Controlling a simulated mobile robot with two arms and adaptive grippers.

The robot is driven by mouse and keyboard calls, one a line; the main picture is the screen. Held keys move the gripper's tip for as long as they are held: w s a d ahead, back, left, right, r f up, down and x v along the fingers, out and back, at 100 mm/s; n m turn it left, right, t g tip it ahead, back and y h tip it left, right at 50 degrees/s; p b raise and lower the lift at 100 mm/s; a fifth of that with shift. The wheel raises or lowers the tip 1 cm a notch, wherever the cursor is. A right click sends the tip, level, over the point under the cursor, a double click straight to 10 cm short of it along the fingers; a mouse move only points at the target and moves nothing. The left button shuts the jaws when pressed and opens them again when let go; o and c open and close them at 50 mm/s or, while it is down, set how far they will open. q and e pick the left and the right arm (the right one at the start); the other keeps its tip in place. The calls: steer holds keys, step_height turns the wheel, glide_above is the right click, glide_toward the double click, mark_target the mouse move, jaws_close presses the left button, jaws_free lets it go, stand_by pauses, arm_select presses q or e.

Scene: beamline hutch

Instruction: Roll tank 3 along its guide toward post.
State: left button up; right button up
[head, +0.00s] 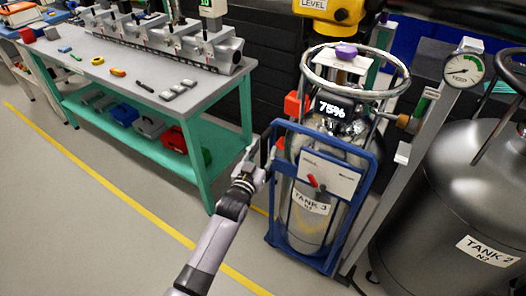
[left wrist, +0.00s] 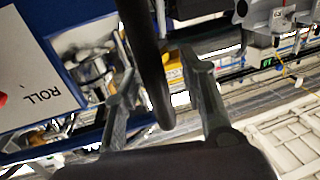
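Tank 3 (head: 305,222) is a silver cylinder inside a blue frame (head: 362,205) with a white panel (head: 329,173) and a ring on top. Its display reads 75%. The white panel (left wrist: 30,75), reading ROLL, also shows in the left wrist view. My left gripper (head: 258,158) is at the left side of the blue frame. In the left wrist view its fingers (left wrist: 160,80) stand apart on either side of a dark bar (left wrist: 153,60), with visible gaps. A grey post (head: 408,160) stands right of tank 3. The guide is not clearly seen. My right gripper is not in view.
Tank 2 (head: 450,220) stands at the right, with a gauge (head: 463,70) above it. A green-legged bench (head: 215,92) with tools and bins is at the left. A yellow floor line (head: 130,205) runs toward tank 3. The floor at lower left is clear.

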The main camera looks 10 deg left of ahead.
arm_select(q)
steer(key=s+a, duration=0.2)
steer(key=s, duration=1)
steer(key=shift+w, duration=0.1)
steer(key=s+a+f+g, duration=0.1)
steer(key=s+f+g, duration=0.3)
steer(key=f, duration=0.7)
steer(key=s+f+g+y, duration=0.1)
steer(key=s+f+g, duration=0.1)
steer(key=s+f, duration=0.65)
steer(key=s+a+f+g, duration=0.1)
steer(key=s+f+g, duration=0.15)
steer(key=f, duration=1.15)
steer(key=s+a+f+g, duration=0.2)
steer(key=s+f, duration=0.3)
steer(key=s, duration=0.5)
steer(key=s+a+f+g+y, duration=0.1)
steer(key=s+a+f+g, duration=0.1)
steer(key=s+f, duration=0.4)
steer(key=s+a+f+g, duration=0.2)
steer(key=s+f+g, duration=0.2)
steer(key=s, duration=1.1)
steer(key=shift+a+f+m+y, duration=0.3)
steer(key=shift+a+f+y, duration=0.1)
steer(key=shift+f, duration=0.4)
steer(key=shift+d, duration=0.1)
